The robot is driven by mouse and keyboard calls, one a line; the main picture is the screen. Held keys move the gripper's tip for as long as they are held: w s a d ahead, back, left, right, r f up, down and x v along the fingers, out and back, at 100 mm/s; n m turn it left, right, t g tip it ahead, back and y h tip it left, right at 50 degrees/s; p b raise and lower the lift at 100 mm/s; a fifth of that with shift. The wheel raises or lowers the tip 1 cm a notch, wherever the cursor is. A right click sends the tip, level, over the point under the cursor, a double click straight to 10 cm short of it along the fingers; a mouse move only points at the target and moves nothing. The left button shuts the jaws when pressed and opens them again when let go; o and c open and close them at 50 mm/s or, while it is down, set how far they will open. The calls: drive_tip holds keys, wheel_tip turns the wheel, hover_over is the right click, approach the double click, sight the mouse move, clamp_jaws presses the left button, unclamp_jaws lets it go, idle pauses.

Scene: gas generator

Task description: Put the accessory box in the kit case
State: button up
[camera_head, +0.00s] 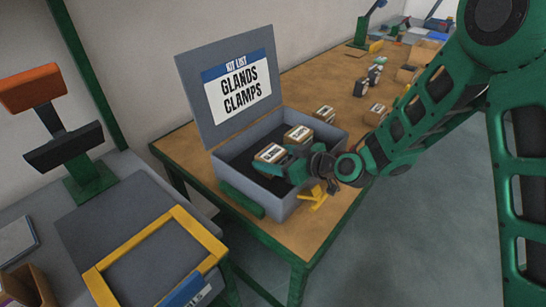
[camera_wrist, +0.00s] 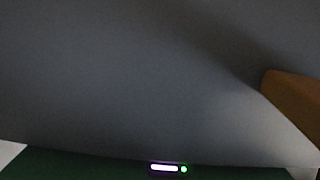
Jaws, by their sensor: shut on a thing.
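The open grey kit case (camera_head: 283,205) stands on the wooden table, its lid (camera_head: 197,88) upright with a list reading "GLANDS CLAMPS". My gripper (camera_head: 282,160) reaches over the case's front right wall and is shut on a small brown box with a white label (camera_head: 268,153), apparently the accessory box. This box is over or inside the case; whether it touches the floor cannot be told. Another brown labelled box (camera_head: 298,133) is in the case behind it.
A brown box (camera_head: 324,113) stands behind the case, and another (camera_head: 375,114) to its right. A yellow item (camera_head: 313,198) lies by the case's front right. A yellow frame (camera_head: 150,245) is on the left bench. Several small items stand farther back.

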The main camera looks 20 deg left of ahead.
drive_tip(key=shift+f, duration=0.3)
drive_tip(key=shift+s+d+f, duration=0.15)
drive_tip(key=shift+s+f, duration=0.05)
drive_tip(key=shift+f, duration=0.3)
drive_tip(key=o, duration=1.2)
drive_tip(key=shift+f, duration=0.1)
drive_tip(key=shift+c, duration=0.2)
drive_tip(key=shift+w+r, duration=0.1)
drive_tip(key=shift+r, duration=0.5)
drive_tip(key=v, duration=1.1)
drive_tip(key=shift+d+r, duration=0.2)
drive_tip(key=shift+r, duration=0.3)
